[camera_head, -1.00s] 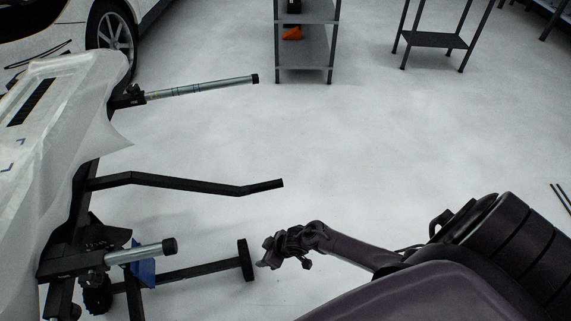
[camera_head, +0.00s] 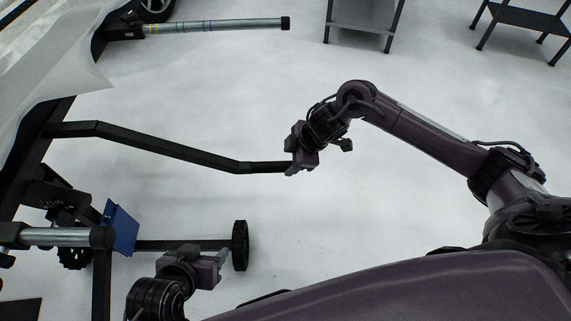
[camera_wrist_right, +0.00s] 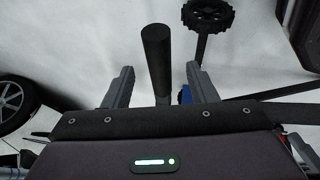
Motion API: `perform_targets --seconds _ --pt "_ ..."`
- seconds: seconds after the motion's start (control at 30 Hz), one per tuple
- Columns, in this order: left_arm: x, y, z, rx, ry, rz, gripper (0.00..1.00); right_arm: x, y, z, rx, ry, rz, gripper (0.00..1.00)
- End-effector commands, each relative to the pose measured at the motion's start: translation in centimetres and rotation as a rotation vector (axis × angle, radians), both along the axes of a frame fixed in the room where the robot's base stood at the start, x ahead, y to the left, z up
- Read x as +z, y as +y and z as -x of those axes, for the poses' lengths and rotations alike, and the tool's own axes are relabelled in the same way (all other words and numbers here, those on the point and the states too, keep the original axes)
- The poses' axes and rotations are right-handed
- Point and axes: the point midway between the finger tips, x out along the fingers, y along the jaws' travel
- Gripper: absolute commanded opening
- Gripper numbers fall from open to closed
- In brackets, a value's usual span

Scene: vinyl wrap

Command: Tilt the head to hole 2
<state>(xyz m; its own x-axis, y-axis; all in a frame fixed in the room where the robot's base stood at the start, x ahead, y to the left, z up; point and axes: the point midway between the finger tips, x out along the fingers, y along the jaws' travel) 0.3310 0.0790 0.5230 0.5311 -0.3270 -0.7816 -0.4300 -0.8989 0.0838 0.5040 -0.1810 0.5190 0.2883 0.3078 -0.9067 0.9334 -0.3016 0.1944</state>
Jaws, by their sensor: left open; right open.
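The black bent bar (camera_head: 160,150) of the stand on the left reaches out over the floor. My right gripper (camera_head: 291,167) is at its free end. In the right wrist view the bar's end (camera_wrist_right: 156,50) stands between the two spread fingers (camera_wrist_right: 160,88); contact with either finger is not clear. My left gripper (camera_head: 222,257) is open at the bottom, just left of the stand's wheel (camera_head: 240,246). A silver tube with coloured bands (camera_head: 215,26) sticks out from the upper part of the stand. No hole numbers can be read.
A white sheet (camera_head: 50,85) drapes over the stand's upper left. A second silver tube (camera_head: 55,237) and a blue plate (camera_head: 121,229) are at lower left. A grey shelf (camera_head: 364,14) and a black side table (camera_head: 522,18) stand at the back. The middle floor is clear.

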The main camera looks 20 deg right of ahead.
Motion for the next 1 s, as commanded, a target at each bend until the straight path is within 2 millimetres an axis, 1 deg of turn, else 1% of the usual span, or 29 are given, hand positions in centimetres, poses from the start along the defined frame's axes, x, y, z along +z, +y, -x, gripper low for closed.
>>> perform_targets --seconds 0.03,0.2,0.4,0.5,0.6,0.73,0.87,1.0 --pt "0.7 -0.2 -0.9 0.005 -0.046 0.017 0.55 -0.3 0.0 -0.2 -0.002 -0.001 0.0 0.52" --pt "3.3 -0.9 -3.6 0.02 -0.195 0.078 0.55 -1.4 0.4 -0.5 -0.002 0.0 0.001 0.52" --pt "6.8 -1.4 -6.2 0.034 -0.372 0.15 0.55 -2.6 0.8 -0.9 -0.003 -0.001 0.0 0.52" --pt "8.5 -1.6 -7.2 0.041 -0.454 0.184 0.55 -3.2 1.0 -1.1 -0.003 -0.001 0.0 0.52" --pt "10.1 -1.8 -8.0 0.046 -0.525 0.213 0.55 -3.6 1.2 -1.2 -0.002 -0.001 -0.001 0.52" --pt "11.7 -1.8 -8.6 0.05 -0.59 0.24 0.55 -4.0 1.3 -1.4 -0.002 -0.001 0.0 0.52" --pt "12.5 -1.9 -8.9 0.053 -0.624 0.254 0.55 -4.2 1.4 -1.4 -0.002 -0.002 0.0 0.52" --pt "12.7 -1.9 -8.9 0.053 -0.634 0.258 0.55 -4.2 1.4 -1.5 -0.002 -0.002 0.0 0.52"
